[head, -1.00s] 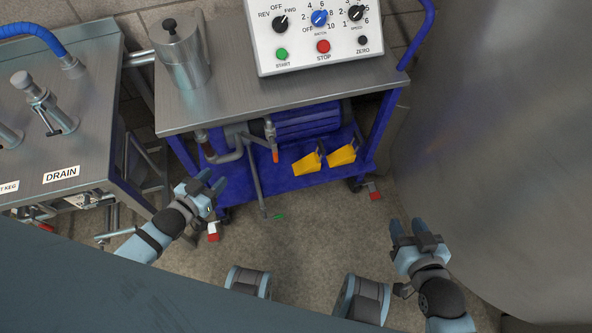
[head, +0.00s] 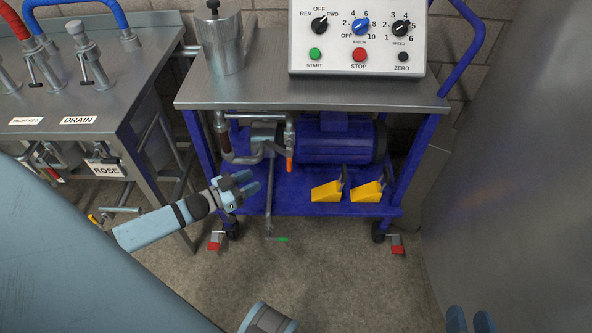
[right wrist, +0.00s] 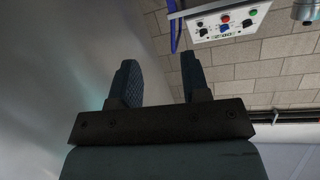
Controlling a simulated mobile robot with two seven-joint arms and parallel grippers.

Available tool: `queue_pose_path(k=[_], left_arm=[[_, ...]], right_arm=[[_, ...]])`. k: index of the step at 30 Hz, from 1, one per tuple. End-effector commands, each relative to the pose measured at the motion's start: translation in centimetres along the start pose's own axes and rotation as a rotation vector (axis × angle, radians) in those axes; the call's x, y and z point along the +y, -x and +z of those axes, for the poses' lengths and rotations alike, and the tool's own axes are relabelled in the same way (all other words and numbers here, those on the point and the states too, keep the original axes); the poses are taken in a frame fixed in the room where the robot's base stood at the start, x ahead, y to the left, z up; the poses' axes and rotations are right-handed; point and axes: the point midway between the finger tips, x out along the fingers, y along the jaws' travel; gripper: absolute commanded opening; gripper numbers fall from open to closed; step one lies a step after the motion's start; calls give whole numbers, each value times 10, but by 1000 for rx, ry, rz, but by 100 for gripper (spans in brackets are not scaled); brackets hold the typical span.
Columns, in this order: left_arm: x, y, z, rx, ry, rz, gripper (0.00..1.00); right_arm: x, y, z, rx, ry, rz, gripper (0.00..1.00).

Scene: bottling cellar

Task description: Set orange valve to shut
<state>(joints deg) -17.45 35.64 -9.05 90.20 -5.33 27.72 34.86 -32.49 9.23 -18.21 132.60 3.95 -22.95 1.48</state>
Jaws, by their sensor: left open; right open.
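The orange valve (head: 289,165) shows in the head view under the steel-topped blue cart, left of the blue motor. Its orange handle hangs down below a short upright grey pipe. My left gripper (head: 249,182) is open and empty, left of the orange handle and a little lower in the picture. I cannot tell the depth between them. My right gripper (head: 470,318) is open at the bottom right edge of the head view, far from the valve. In the right wrist view its two fingers (right wrist: 162,80) are apart with nothing between them.
The blue cart (head: 300,204) carries yellow wedges (head: 346,191) on its lower shelf and a control box (head: 357,40) on top. A steel bench (head: 140,84) stands left. A green-handled pipe (head: 282,239) is near the floor. A large steel tank (head: 520,160) is at right.

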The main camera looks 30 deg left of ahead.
Motion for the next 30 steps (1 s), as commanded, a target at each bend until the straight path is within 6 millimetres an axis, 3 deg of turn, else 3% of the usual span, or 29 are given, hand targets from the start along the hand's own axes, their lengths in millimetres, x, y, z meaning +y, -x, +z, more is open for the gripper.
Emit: queue_pose_path(k=[18, 24, 30], left_arm=[[0, -115, 1, 2, 0, -1, 42], [0, -131, 1, -1, -1, -1, 42], [0, -133, 0, -1, 0, -1, 42]], right_arm=[[-22, -3, -44, 238, -29, -83, 43], [-24, -2, -54, 281, -33, -97, 43], [-26, -2, -57, 290, -33, -102, 43]])
